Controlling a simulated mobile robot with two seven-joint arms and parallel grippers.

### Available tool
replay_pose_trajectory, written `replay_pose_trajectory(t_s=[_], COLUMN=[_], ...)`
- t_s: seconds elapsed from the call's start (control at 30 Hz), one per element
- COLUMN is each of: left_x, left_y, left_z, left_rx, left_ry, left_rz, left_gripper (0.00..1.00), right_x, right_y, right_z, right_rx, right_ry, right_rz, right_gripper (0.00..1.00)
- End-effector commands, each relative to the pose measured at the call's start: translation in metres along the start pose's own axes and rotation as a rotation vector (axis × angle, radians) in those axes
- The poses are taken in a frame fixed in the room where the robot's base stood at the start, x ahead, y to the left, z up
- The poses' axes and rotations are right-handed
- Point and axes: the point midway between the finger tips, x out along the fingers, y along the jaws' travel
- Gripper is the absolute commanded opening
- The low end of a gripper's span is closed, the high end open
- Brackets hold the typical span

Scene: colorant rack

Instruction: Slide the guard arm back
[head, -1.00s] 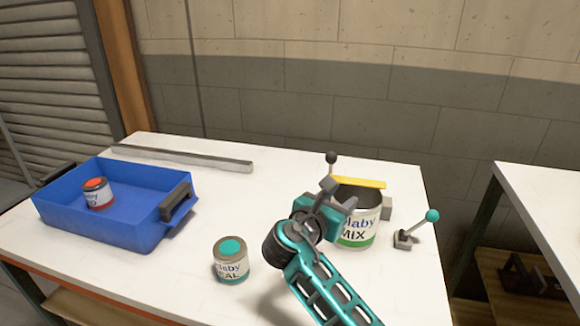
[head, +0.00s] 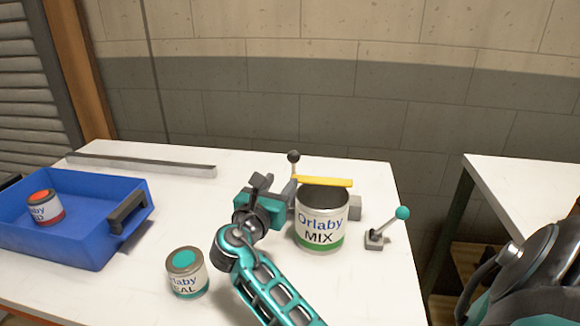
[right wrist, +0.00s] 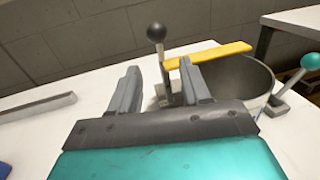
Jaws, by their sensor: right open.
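The yellow guard arm (head: 325,181) reaches across the open top of the MIX can (head: 321,228). Its left end is by an upright lever with a dark ball knob (head: 293,157). My right gripper (head: 275,187) is open and empty, just left of the can. In the right wrist view the two grey fingers (right wrist: 160,80) are spread apart. The lever (right wrist: 157,34) stands between them in the picture, beyond the palm; I cannot tell whether a finger touches it. The guard arm (right wrist: 215,53) runs right from behind the right finger. My left gripper is not in view.
A teal-knobbed lever (head: 402,213) stands right of the can. A teal-lidded can (head: 187,272) is at the front. A blue tray (head: 75,243) holds a red-labelled can (head: 45,207) at left. A grey bar (head: 140,164) lies at the back left.

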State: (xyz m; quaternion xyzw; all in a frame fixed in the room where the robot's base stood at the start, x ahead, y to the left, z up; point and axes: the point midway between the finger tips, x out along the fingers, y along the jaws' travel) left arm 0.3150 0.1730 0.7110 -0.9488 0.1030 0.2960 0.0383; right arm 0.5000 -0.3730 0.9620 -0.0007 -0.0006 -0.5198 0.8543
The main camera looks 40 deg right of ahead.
Motion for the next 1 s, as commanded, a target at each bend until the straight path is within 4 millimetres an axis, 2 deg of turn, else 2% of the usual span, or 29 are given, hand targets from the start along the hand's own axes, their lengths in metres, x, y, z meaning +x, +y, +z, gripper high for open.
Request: replay_pose_trajectory(t_s=[0.03,0.2,0.43,0.6,0.87,1.0], left_x=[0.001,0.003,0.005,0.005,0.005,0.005], left_y=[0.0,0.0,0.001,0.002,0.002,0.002], left_z=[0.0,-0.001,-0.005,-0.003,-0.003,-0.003], left_rx=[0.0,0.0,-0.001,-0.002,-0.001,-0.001], left_ry=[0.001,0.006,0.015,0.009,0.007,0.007], left_rz=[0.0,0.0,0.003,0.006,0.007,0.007], left_gripper=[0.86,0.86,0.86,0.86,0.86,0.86], right_x=[0.012,0.049,0.083,0.093,0.094,0.094], right_y=[0.0,-0.001,0.0,0.0,0.0,0.0], right_z=[0.0,0.0,-0.001,0.0,0.0,0.0], right_rx=[0.0,0.0,-0.001,0.001,0.001,0.001], right_ry=[-0.003,-0.001,0.0,0.001,0.001,0.001], right_rz=[-0.002,-0.003,0.0,0.0,0.001,0.001], right_gripper=[0.47,0.47,0.47,0.47,0.47,0.36])
